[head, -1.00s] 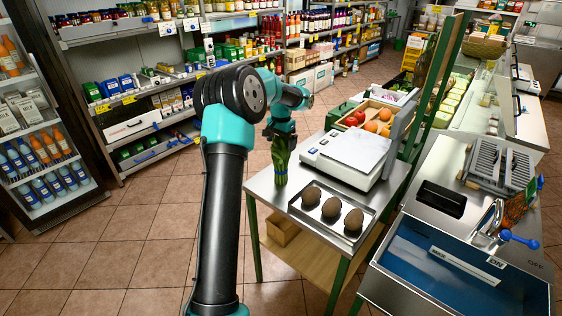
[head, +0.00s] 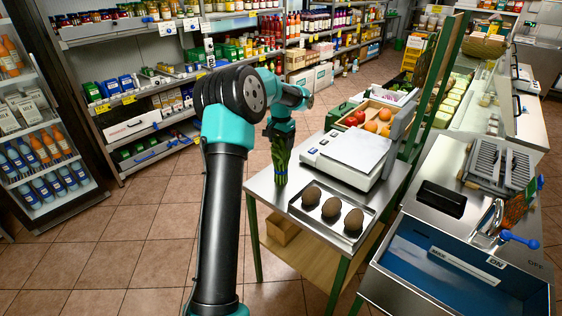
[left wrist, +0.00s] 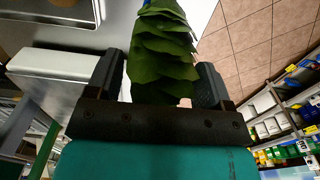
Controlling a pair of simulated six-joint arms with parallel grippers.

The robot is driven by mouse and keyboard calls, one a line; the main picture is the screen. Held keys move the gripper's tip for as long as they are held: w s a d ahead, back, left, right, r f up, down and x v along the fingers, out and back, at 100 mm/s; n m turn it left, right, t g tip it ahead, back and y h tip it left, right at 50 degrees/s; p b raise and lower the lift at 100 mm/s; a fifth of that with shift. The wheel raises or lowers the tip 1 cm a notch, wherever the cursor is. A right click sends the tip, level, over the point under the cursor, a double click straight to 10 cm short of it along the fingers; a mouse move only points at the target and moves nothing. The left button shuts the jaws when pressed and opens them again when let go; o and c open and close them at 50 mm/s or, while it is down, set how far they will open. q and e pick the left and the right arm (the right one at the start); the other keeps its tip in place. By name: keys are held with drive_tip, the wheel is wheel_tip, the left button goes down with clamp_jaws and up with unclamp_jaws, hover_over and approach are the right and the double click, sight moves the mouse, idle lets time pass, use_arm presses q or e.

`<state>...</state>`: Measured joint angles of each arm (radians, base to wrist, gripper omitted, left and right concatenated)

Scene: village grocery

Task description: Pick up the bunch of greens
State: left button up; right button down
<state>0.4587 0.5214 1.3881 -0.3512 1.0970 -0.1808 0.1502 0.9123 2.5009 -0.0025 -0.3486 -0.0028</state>
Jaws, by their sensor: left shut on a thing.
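The bunch of greens (head: 281,152) hangs upright from my left gripper (head: 280,125) at the left edge of the steel table (head: 262,186). In the left wrist view the leafy bunch (left wrist: 163,55) lies between the two dark fingers of my left gripper (left wrist: 160,85), which is shut on it. The lower end of the greens overlaps the table's edge in the head view. I cannot tell whether it touches the table. My right gripper does not show.
A white scale (head: 350,155) stands just right of the greens. A metal tray (head: 333,230) with brown, egg-shaped things sits in front. A wooden crate (head: 373,123) with red and orange produce stands behind. Open tiled floor (head: 130,220) lies to the left, with shelves beyond.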

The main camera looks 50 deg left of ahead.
use_arm(q)
drive_tip(key=shift+r, duration=0.2)
drive_tip(key=shift+r, duration=1.6)
drive_tip(key=s+d+r, duration=0.1)
drive_tip(key=s+d, duration=0.9)
drive_tip(key=d, duration=0.2)
drive_tip(key=shift+s+r, duration=0.2)
drive_tip(key=shift+s, duration=0.1)
